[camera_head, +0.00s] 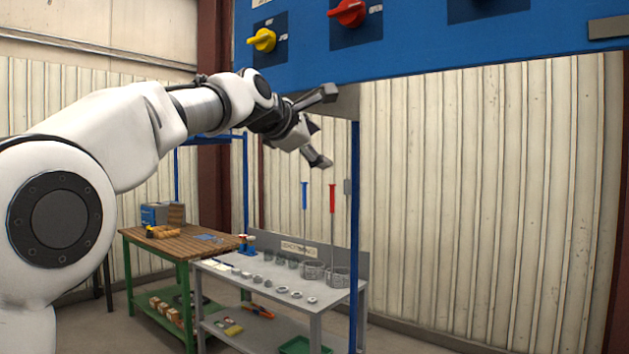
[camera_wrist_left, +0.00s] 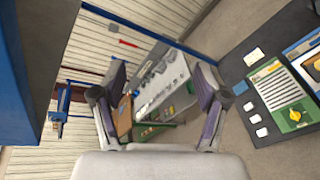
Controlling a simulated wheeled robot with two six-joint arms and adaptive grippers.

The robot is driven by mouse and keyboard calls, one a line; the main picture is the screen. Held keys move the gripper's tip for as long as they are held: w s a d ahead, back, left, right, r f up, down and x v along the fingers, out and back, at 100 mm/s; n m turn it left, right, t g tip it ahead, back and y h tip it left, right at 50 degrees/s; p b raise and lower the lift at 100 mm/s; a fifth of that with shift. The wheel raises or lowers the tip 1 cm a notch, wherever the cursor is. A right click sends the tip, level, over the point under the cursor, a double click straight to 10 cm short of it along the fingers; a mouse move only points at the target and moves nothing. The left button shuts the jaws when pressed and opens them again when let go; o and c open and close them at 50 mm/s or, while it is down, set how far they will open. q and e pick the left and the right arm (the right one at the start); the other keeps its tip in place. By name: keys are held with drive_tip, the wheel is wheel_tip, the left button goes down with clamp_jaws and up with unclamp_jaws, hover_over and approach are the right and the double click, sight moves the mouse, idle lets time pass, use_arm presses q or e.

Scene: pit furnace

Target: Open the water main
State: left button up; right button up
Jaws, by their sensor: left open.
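No part in view is plainly marked as the water main. A blue panel (camera_head: 440,55) spans the top of the head view. It carries a yellow knob (camera_head: 262,40) and a red knob (camera_head: 348,12); their labels are too small to read. My left gripper (camera_head: 322,128) is open and empty, in the air just below the panel's lower edge. The left wrist view shows its two spread fingers (camera_wrist_left: 160,95) with nothing between them. My right gripper is not in view.
A grey bench (camera_head: 290,310) with several metal rings and cups stands below the gripper. A wooden table (camera_head: 165,243) with green legs is left of it. A blue post (camera_head: 354,230) rises at the bench's right. Corrugated wall (camera_head: 490,200) fills the right.

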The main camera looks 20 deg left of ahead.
use_arm(q)
wheel_tip(320, 180, down, 7)
drive_tip(key=w, duration=0.2)
drive_tip(key=shift+w+a+m+g+y, duration=0.25)
drive_tip(key=shift+a+m+g+y, duration=0.05)
drive_tip(key=shift+a+g+y, duration=0.1)
drive_tip(key=shift+d, duration=0.1)
